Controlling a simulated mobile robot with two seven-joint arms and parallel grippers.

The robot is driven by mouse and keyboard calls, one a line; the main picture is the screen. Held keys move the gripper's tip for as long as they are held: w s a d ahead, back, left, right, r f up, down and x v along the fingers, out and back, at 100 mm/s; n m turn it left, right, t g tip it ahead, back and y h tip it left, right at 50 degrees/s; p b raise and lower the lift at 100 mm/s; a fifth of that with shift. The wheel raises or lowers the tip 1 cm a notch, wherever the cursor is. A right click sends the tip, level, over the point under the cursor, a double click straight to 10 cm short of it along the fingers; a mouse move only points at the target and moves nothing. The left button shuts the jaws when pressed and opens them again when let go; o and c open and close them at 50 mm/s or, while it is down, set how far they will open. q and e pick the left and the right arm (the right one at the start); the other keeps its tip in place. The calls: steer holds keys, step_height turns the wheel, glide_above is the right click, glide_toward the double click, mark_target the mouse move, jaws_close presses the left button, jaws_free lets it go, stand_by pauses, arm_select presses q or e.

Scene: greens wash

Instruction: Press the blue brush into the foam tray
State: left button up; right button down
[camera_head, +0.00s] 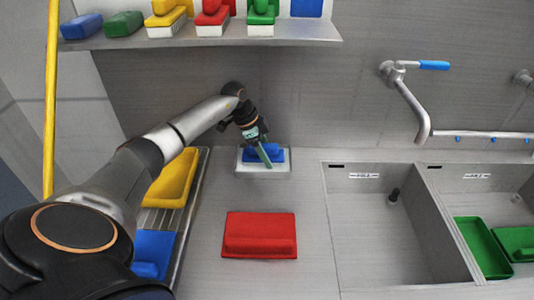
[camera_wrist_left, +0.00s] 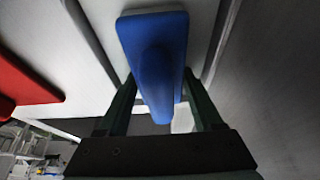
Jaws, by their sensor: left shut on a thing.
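The blue brush (camera_head: 276,155) is at the white foam tray (camera_head: 282,171), against the back wall in the head view. My left gripper (camera_head: 266,158) reaches down onto the brush from above and is shut on it. In the left wrist view, the blue brush (camera_wrist_left: 160,50) lies between the two dark fingers (camera_wrist_left: 158,100). Whether the brush touches the foam or is just above it, I cannot tell. My right gripper is out of view.
Yellow (camera_head: 172,180) and blue (camera_head: 153,252) trays stand at left. Two sinks (camera_head: 380,225) with a tap (camera_head: 412,95) are at right. A shelf (camera_head: 200,40) with brushes hangs above.

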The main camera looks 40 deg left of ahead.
mark_target(272, 145)
arm_select(q)
steer(key=shift+f, duration=0.1)
steer(key=shift+r+p, duration=0.65)
steer(key=shift+r, duration=2.95)
